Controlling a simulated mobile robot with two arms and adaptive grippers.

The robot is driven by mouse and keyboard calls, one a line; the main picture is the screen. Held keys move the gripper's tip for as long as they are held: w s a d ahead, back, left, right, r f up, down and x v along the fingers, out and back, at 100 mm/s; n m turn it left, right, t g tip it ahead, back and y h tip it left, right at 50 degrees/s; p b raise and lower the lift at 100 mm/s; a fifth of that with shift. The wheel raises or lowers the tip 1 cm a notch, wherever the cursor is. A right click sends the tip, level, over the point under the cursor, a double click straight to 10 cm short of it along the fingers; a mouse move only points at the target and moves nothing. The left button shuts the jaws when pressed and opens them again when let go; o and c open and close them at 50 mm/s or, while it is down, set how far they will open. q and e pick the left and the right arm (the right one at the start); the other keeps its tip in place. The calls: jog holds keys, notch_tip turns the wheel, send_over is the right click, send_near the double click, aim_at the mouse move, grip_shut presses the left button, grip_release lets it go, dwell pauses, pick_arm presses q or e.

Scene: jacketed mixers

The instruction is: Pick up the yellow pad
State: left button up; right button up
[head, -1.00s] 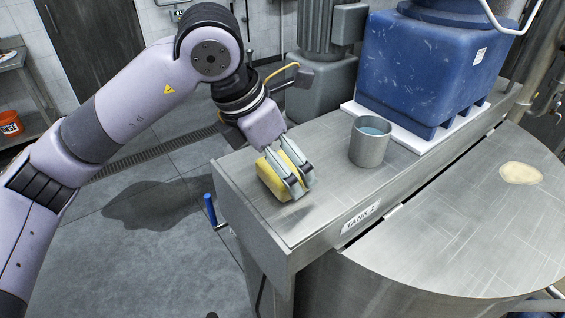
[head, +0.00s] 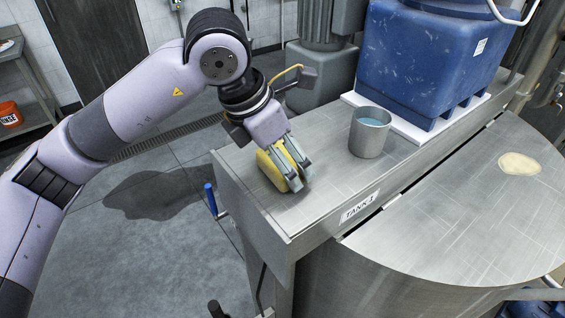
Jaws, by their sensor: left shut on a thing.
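The yellow pad (head: 271,171) is at the left end of the steel bench top (head: 318,199) beside the tank. My left gripper (head: 296,184) comes down from above and is shut on the pad, with its fingers covering part of the pad's right side. The pad is tilted in the grip. I cannot tell whether its lower edge still touches the bench top. My right gripper is not in view.
A steel cup of bluish liquid (head: 369,133) stands right of my left gripper. Behind it a blue container (head: 425,65) sits on a white board. A tank lid (head: 470,215) with a pale patch (head: 519,163) lies right. A blue-handled lever (head: 211,198) juts from the bench's left side.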

pick_arm(q)
jog(key=shift+c, duration=1.2)
jog(key=shift+r, duration=0.55)
notch_tip(320, 180, up, 19)
jog(key=b, duration=0.4)
